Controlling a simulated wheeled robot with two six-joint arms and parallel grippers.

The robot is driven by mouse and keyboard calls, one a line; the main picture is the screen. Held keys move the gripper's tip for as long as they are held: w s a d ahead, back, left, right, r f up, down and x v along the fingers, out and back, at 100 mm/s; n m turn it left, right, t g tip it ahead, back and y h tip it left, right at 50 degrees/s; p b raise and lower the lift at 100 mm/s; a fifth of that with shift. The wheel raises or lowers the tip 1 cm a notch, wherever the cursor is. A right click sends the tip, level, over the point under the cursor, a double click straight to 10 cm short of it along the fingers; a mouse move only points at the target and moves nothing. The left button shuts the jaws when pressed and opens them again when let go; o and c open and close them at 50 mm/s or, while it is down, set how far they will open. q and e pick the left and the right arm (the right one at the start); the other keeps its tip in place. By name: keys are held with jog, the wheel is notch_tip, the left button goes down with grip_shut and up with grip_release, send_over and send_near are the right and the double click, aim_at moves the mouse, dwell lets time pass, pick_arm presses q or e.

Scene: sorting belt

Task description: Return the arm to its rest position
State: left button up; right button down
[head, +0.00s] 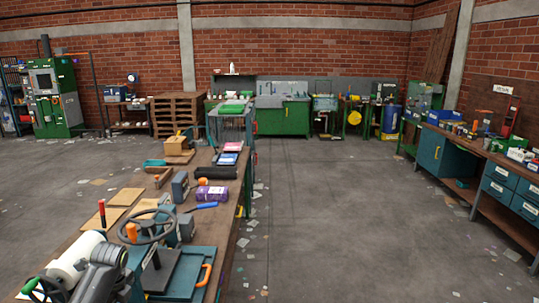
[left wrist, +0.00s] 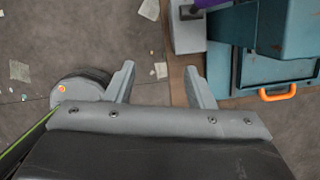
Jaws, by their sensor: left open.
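My left gripper (left wrist: 160,75) shows in the left wrist view with its two grey fingers spread wide apart. Nothing is between the fingers; behind the gap are the grey floor and a brown edge of the workbench. The left gripper's fingers cannot be made out in the head view. My right gripper is in neither view.
The workbench (head: 226,228) runs along the left in the head view. On it are a teal machine with an orange handle (left wrist: 277,93), a handwheel (head: 149,226) and a purple pack (head: 212,194). Open floor (head: 340,210) lies right of it; a blue-drawered bench (head: 497,186) stands far right.

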pick_arm(q)
jog(key=s+d+f+n, duration=0.2)
jog(key=s+f+n, duration=0.1)
jog(key=s, duration=0.3)
jog(key=s+d+f+n+t, duration=0.1)
jog(key=s+d+f+n, duration=0.1)
jog(key=s+f+n, duration=0.35)
jog(key=s+d+f+n, duration=0.1)
jog(key=s+d, duration=0.2)
jog(key=s, duration=0.5)
jog(key=s+d+r+n+t, duration=0.1)
jog(key=s+d+r+n, duration=0.15)
jog(key=s+n, duration=0.5)
jog(key=s+d+r+n+t, duration=0.1)
jog(key=s+r+n, duration=0.25)
jog(key=s, duration=0.75)
notch_tip(320, 180, down, 30)
jog(key=a+f+g+h+b, duration=0.1)
jog(key=a+b, duration=0.1)
jog(key=b, duration=0.4)
jog(key=s+d+f+b, duration=0.1)
jog(key=s+f+b, duration=0.1)
jog(key=s+f, duration=0.5)
jog(key=s+d+f+g+b, duration=0.1)
jog(key=s+f+b, duration=0.1)
jog(key=s+f, duration=0.5)
notch_tip(320, 180, down, 7)
jog(key=shift+s+r+n+g+h, duration=0.2)
jog(key=shift+s+n+g+h, duration=0.1)
jog(key=shift+s+n, duration=0.1)
